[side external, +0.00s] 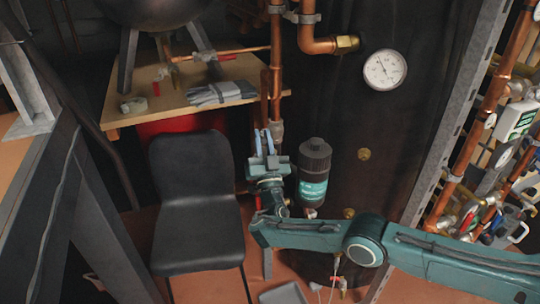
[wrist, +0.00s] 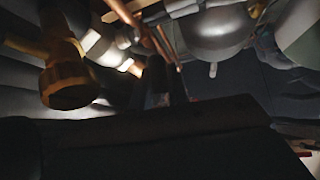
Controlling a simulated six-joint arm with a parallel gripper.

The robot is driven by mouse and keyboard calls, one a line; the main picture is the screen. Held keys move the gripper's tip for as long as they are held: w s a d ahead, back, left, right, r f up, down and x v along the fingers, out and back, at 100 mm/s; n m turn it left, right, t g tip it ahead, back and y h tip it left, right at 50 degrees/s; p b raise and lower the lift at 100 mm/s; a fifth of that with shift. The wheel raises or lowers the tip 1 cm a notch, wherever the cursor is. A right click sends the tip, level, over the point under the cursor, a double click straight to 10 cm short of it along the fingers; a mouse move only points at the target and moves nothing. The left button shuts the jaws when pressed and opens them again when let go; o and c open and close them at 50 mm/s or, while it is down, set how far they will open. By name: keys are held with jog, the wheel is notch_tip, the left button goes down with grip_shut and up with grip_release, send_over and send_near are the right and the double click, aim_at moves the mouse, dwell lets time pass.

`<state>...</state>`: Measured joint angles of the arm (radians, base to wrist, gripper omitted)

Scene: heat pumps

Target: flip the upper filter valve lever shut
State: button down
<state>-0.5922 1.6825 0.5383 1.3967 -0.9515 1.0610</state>
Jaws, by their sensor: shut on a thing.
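The black filter canister (side external: 314,175) with a teal label stands upright beside the vertical copper pipe, in front of the dark tank. My gripper (side external: 264,135) points up at that pipe, just left of the canister's top. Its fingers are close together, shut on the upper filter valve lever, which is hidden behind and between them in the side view. In the dark wrist view, the fingers (wrist: 165,72) show as dim shapes against the pipes, and the lever cannot be made out. A small red piece (side external: 258,201) shows lower down, left of my wrist.
The dark tank (side external: 400,120) carries a white dial gauge (side external: 385,69). A copper pipe (side external: 276,60) rises above my gripper. A black chair (side external: 197,210) and a wooden table (side external: 180,85) stand at left. A brass fitting (wrist: 65,88) is close in the wrist view.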

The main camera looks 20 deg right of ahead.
aim_at(263, 137)
jog(key=shift+f, duration=0.1)
dwell(0.3)
jog(key=c, duration=1.3)
grip_release()
jog(key=shift+c, duration=0.2)
jog(key=shift+r, duration=0.2)
notch_tip(263, 137, up, 20)
jog(key=shift+f, duration=0.15)
